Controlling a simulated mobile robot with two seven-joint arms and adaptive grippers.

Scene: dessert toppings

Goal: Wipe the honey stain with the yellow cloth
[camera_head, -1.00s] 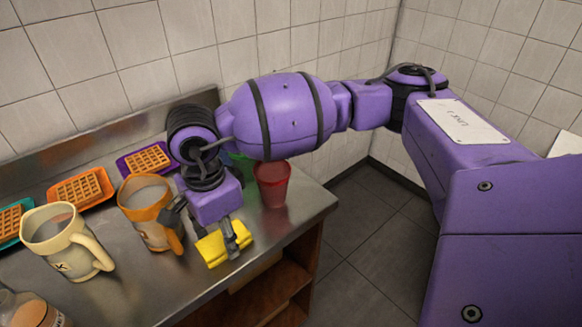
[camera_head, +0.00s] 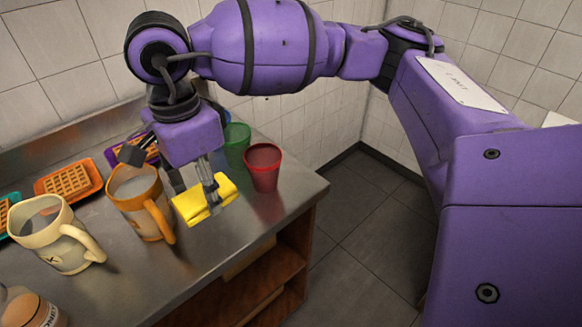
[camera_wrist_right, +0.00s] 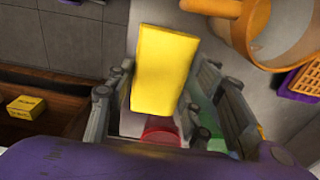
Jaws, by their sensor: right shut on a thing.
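The yellow cloth (camera_head: 190,209) is a folded block between the orange mug and the red cup. My right gripper (camera_head: 201,187) points down and is shut on it; the cloth also shows between the fingers in the right wrist view (camera_wrist_right: 164,68). I cannot tell whether the cloth touches the counter. I cannot make out a honey stain; part of the counter is hidden behind the gripper and cloth. My left gripper is not in view.
The orange mug (camera_head: 138,203) stands close left of the cloth, the cream mug (camera_head: 60,240) farther left. A red cup (camera_head: 263,169) and a green cup (camera_head: 237,142) stand right and behind. Waffle trays line the back. The metal counter (camera_head: 205,262) is clear in front.

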